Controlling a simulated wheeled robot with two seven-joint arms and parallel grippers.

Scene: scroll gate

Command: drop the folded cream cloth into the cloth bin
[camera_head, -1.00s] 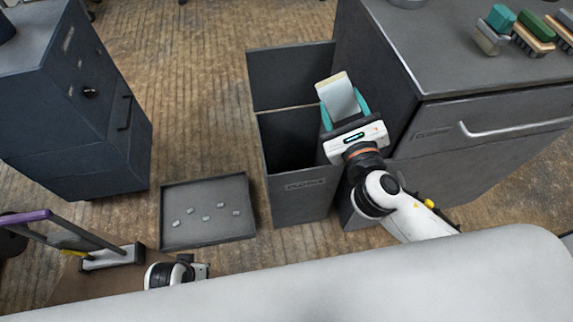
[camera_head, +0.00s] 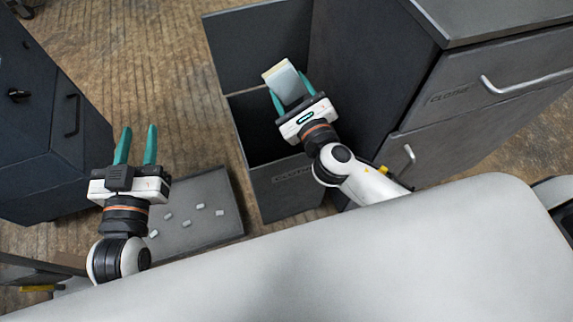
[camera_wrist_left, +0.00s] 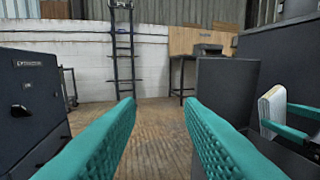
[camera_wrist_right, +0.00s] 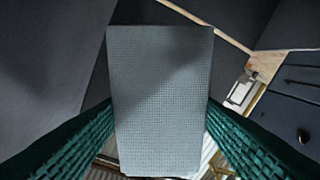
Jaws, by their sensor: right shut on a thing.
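The folded cloth (camera_head: 287,80), pale grey-blue on its broad face with a cream edge, is between the teal fingers of my right gripper (camera_head: 291,92), which is shut on it. It fills the middle of the right wrist view (camera_wrist_right: 160,100) and also shows at the right of the left wrist view (camera_wrist_left: 272,108). The dark grey cloth bin (camera_head: 290,190) stands open, with a labelled front and a tall back panel. In the head view the cloth appears over the bin's opening; its exact height is unclear. My left gripper (camera_head: 137,148) is open and empty, left of the bin.
A shallow grey tray (camera_head: 215,232) with several small pale pieces lies on the floor left of the bin. A dark cabinet (camera_head: 50,150) stands at the left. A grey drawer cabinet (camera_head: 450,130) stands close at the bin's right. Wooden floor (camera_head: 170,60) lies free behind the tray.

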